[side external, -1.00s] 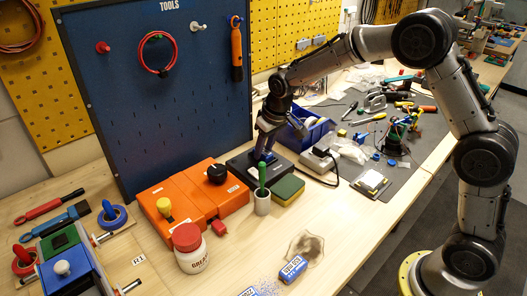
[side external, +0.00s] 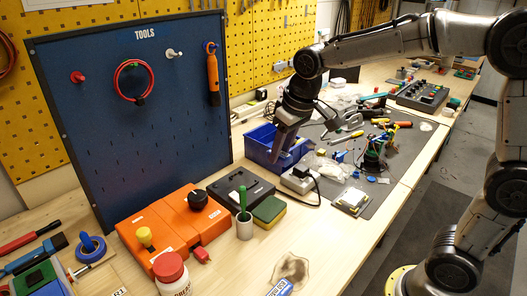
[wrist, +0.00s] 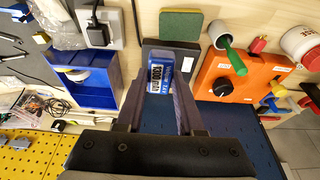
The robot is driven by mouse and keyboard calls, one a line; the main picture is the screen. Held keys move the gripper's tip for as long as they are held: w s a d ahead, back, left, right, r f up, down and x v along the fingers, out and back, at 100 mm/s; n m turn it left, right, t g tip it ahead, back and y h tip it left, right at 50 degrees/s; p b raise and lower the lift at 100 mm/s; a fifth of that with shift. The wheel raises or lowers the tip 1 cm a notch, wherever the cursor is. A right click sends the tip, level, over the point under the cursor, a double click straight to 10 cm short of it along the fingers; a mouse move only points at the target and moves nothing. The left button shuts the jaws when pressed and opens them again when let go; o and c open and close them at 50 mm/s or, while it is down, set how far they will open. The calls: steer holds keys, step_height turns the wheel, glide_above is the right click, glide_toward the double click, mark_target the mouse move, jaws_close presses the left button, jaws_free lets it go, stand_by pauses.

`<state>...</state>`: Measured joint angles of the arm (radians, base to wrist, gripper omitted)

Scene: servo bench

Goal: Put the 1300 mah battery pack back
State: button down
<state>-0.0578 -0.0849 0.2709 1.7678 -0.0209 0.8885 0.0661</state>
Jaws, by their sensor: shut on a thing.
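The blue battery pack (wrist: 158,73), with a white band marked 1300, sits between my fingers in the wrist view. My gripper (wrist: 159,88) is shut on it. In the side external view my gripper (side external: 277,155) hangs above the bench, in front of the blue bin, and the pack cannot be told apart there. A black box (side external: 240,186) with a small light label lies on the bench beside the orange cases. In the wrist view the black box (wrist: 190,63) shows behind the pack, which hides part of it.
A green sponge (side external: 269,211) and a white cup (side external: 244,228) with a green-handled tool stand close to the black box. The blue bin (side external: 258,148) is behind, a white adapter (side external: 298,181) to the right. Orange cases (side external: 167,230) lie left. The blue tool board (side external: 130,90) rises behind.

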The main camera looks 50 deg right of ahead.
steer(key=shift+s+r, duration=0.25)
steer(key=shift+s, duration=0.35)
steer(key=shift+s+r, duration=0.2)
steer(key=shift+s, duration=0.35)
steer(key=s+a+f+n+y, duration=0.1)
steer(key=s+a+f+n, duration=0.1)
steer(key=s, duration=1.1)
steer(key=s+a+f+n, duration=0.1)
steer(key=s+n, duration=0.1)
steer(key=s, duration=1.2)
glide_above(304, 268)
steer(key=s, duration=0.2)
steer(key=shift+n, duration=0.3)
steer(key=f, duration=0.9)
steer(key=shift+w+d, duration=0.15)
steer(key=shift+d, duration=0.25)
steer(key=shift+w+f, duration=0.15)
steer(key=shift+f, duration=0.05)
steer(key=shift+s+x, duration=0.15)
steer(key=shift+x, duration=0.75)
steer(key=shift+s+x, duration=0.1)
steer(key=shift+x, duration=0.75)
steer(key=shift+f, duration=0.2)
